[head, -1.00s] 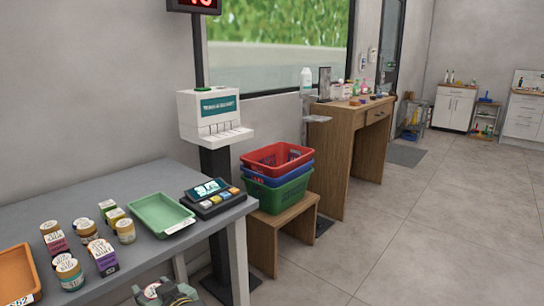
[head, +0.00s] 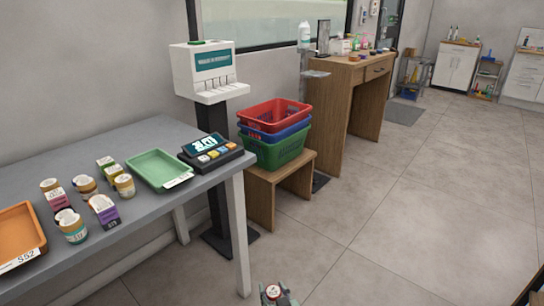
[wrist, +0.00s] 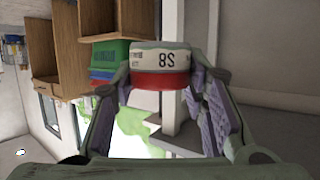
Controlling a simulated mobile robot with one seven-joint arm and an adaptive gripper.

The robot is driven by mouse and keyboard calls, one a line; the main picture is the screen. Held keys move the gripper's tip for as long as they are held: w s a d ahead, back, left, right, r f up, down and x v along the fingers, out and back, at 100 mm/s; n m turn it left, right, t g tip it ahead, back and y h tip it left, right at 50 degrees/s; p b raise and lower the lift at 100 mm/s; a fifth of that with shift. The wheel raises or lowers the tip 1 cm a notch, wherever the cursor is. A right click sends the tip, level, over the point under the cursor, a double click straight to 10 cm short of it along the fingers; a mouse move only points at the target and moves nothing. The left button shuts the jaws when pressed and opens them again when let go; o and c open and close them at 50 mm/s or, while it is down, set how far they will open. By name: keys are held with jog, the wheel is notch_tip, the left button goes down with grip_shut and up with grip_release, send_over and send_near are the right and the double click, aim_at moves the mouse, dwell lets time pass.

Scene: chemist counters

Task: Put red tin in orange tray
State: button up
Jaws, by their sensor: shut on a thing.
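My gripper (wrist: 160,85) is shut on the red tin (wrist: 160,80), which has a red band and a white label marked 28 in the wrist view. In the head view the tin's pale lid (head: 273,291) shows at the bottom edge between my fingers, out over the floor and right of the counter. The orange tray (head: 18,236), labelled S52, lies on the grey counter at the far left, partly cut off by the frame. Its visible inside is bare.
Several jars (head: 72,226) and small boxes (head: 104,211) stand on the counter (head: 130,245) right of the orange tray. A green tray (head: 160,168) and a card terminal (head: 212,152) lie farther right. Stacked baskets (head: 275,145) sit on a wooden bench (head: 302,172).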

jog(key=shift+s+a, duration=0.15)
jog(key=shift+a, duration=0.15)
jog(key=shift+r, duration=0.1)
jog(key=shift+w+d+r, duration=0.1)
jog(key=shift+w+r, duration=0.1)
